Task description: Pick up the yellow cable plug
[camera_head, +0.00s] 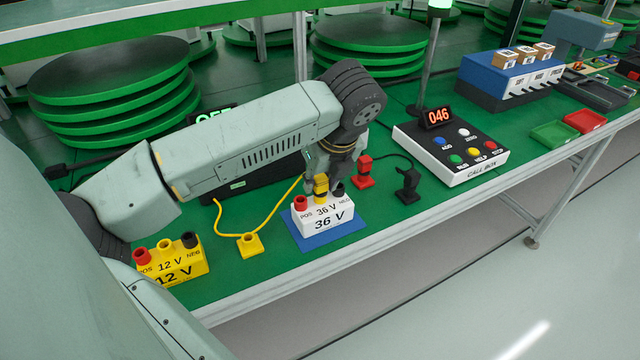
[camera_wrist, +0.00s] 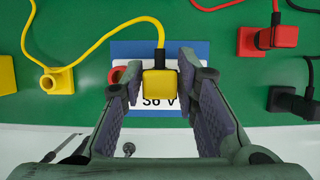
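The yellow cable plug (camera_head: 320,187) stands upright over the middle of the white 36 V block (camera_head: 325,222), in or just above its middle socket; I cannot tell which. Its yellow cable (camera_head: 233,225) runs off left. In the wrist view the plug (camera_wrist: 160,82) sits between the two fingertips, which appear to touch both sides. My gripper (camera_wrist: 160,78) looks shut on it. In the head view my arm and wrist partly hide the gripper. The yellow holder (camera_head: 250,245) left of the block stands empty, with its hole showing in the wrist view (camera_wrist: 57,80).
A red plug (camera_head: 364,170) and a black plug (camera_head: 407,185) stand right of the block. A yellow 12 V block (camera_head: 172,263) is at the left. A call box (camera_head: 452,150), green tray (camera_head: 554,133) and red tray (camera_head: 585,121) lie farther right. The table's front edge is close.

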